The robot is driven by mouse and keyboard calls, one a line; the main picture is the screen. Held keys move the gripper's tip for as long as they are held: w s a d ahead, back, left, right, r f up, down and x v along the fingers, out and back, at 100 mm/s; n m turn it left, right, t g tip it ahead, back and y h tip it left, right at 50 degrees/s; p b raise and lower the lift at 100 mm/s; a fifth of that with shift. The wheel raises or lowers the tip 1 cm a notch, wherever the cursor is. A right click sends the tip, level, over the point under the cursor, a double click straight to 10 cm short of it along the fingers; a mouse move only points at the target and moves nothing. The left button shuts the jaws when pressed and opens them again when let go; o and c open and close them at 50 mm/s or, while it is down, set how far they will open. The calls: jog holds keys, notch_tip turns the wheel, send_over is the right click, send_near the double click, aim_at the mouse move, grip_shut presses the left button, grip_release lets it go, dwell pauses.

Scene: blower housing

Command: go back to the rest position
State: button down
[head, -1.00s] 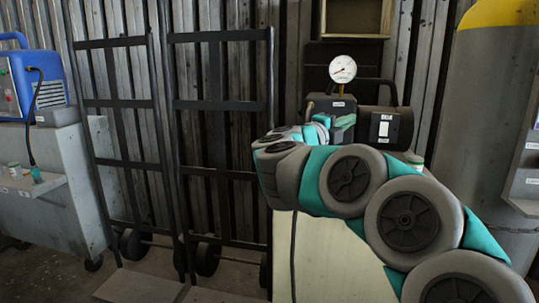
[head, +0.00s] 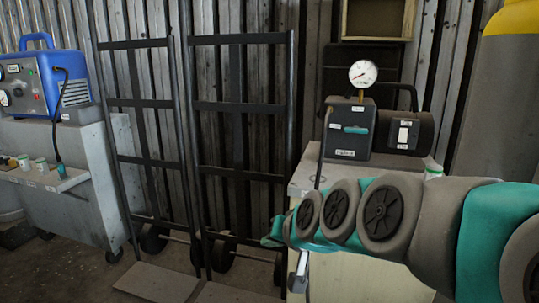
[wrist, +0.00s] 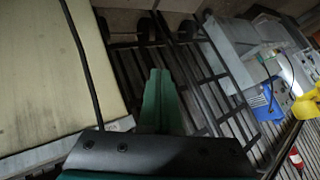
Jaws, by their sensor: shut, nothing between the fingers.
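My gripper (head: 272,236) is at the left end of my grey and teal arm in the head view, low in front of the pale cabinet. In the wrist view its teal fingers (wrist: 160,98) are together with nothing between them. The blower housing (head: 348,128) is a dark box with a teal slot and a white label, on top of the pale cabinet (head: 375,278). My gripper is below and left of the housing, apart from it. My forearm hides part of the cabinet front.
A pressure gauge (head: 363,73) stands above the housing, with a dark motor (head: 409,132) to its right. Two black hand trucks (head: 238,108) lean on the corrugated wall. A blue machine (head: 45,80) sits on a grey cabinet (head: 78,170) at left. A yellow-topped cylinder (head: 495,100) stands at right.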

jog(key=s+d+f+g+h, duration=0.1)
jog(key=s+d+f+g, duration=0.2)
jog(key=s, duration=0.6)
jog(key=s+d+f+g+h, duration=0.2)
jog(key=s+d+f, duration=0.3)
jog(key=s, duration=0.5)
jog(key=s+d+f+n+g+h+p, duration=0.1)
jog(key=s+d+f+g, duration=0.3)
jog(key=s, duration=0.6)
jog(key=d+g+h, duration=0.1)
jog(key=d, duration=0.1)
jog(key=shift+d+f, duration=0.4)
